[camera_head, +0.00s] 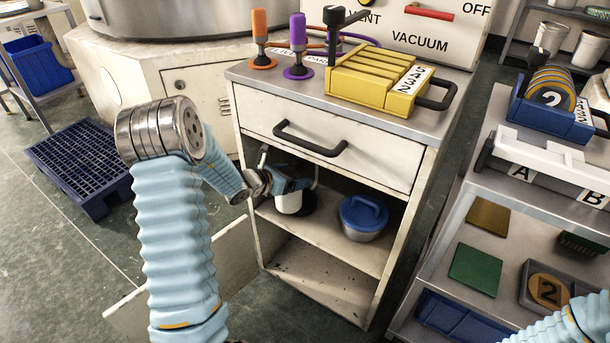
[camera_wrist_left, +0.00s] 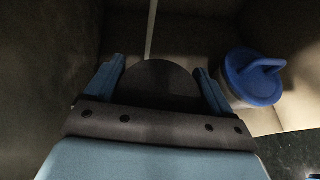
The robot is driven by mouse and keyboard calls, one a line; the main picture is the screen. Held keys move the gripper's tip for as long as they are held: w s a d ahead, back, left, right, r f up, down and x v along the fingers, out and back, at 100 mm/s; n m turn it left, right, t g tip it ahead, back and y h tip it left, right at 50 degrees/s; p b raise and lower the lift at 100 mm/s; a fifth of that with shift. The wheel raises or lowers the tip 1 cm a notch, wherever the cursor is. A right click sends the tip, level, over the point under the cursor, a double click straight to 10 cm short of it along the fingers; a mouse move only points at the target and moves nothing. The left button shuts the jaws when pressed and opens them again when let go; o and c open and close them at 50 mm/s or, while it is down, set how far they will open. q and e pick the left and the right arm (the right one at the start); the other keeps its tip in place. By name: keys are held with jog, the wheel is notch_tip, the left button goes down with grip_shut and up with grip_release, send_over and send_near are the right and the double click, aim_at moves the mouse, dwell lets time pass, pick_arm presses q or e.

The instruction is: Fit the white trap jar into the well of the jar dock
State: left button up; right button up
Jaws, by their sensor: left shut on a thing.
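The white trap jar (camera_head: 289,204) is on or just above the upper shelf inside the open cabinet. In the left wrist view a dark round top (camera_wrist_left: 163,82) lies between the two blue fingers of my left gripper (camera_wrist_left: 160,78). A black rounded part (camera_head: 309,203) shows just right of the jar; I cannot tell whether it belongs to the jar dock. The dock's well is hidden. My right gripper is out of view.
A blue-lidded pot (camera_head: 365,218) stands on the same shelf to the right; its lid (camera_wrist_left: 254,77) shows in the left wrist view. A drawer (camera_head: 330,140) closes the space above. A thin pale pipe (camera_wrist_left: 151,30) rises behind the jar. The lower shelf (camera_head: 315,285) is bare.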

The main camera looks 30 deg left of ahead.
pick_arm(q)
jog(key=p+x, duration=0.1)
jog(key=x, duration=0.5)
jog(key=shift+s+f, duration=0.2)
jog(key=shift+f, duration=0.2)
jog(key=shift+a, duration=0.1)
jog(key=shift+f, duration=0.2)
jog(key=o, duration=1.4)
jog(key=shift+c, duration=0.2)
jog(key=shift+r, duration=0.15)
